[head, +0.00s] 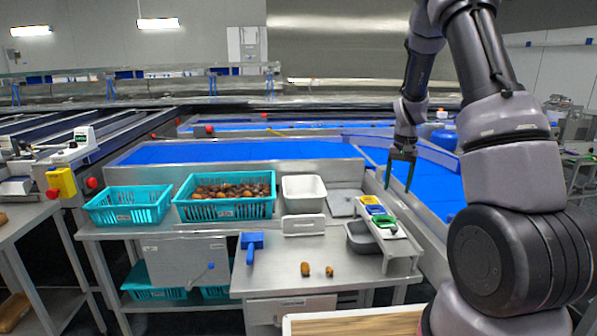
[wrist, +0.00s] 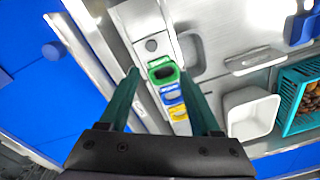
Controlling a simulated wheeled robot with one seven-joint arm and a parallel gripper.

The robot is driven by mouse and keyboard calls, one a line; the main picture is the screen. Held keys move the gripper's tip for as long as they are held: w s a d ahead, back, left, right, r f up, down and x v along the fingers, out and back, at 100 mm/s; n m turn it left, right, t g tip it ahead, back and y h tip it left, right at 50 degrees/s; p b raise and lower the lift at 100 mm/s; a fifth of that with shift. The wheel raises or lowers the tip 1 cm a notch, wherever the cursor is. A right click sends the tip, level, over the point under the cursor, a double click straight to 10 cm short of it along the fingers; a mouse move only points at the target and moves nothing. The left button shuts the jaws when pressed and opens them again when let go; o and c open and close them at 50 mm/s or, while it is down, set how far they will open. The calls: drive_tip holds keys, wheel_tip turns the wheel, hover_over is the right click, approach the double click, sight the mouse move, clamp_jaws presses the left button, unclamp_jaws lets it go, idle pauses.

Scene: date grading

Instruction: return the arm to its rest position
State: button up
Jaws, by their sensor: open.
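My gripper (head: 400,172) hangs from the arm at the right of the head view, above the right end of the steel bench near the blue belt. Its two green fingers are apart with nothing between them. In the wrist view my gripper (wrist: 168,95) also shows open and empty. Below it lies a narrow shelf with a green holder (wrist: 163,70), a blue holder (wrist: 171,94) and a yellow holder (wrist: 179,113) in a row. The fingers appear above the shelf and apart from it.
Two dates (head: 305,269) lie on the front worktop by a blue-handled tool (head: 251,244). A blue belt (head: 235,150) runs behind.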

drive_tip(key=s+a+r+t+y, duration=0.1)
drive_tip(key=s+a+r, duration=0.1)
drive_tip(key=s+r, duration=0.35)
drive_tip(key=s+a+r+t, duration=0.1)
drive_tip(key=s+a+r, duration=0.15)
drive_tip(key=r, duration=0.65)
drive_tip(key=s+a+r+t+y, duration=0.1)
drive_tip(key=s+a+r, duration=0.25)
drive_tip(key=r, duration=0.35)
drive_tip(key=s+a+r+t, duration=0.1)
drive_tip(key=s+a+r, duration=0.1)
drive_tip(key=s, duration=0.6)
drive_tip(key=s+a+r+t, duration=0.1)
drive_tip(key=s+r, duration=0.3)
drive_tip(key=s, duration=0.4)
drive_tip(key=shift+s+a+n+t, duration=0.15)
drive_tip(key=shift+a+n+t, duration=0.2)
drive_tip(key=shift+t, duration=0.45)
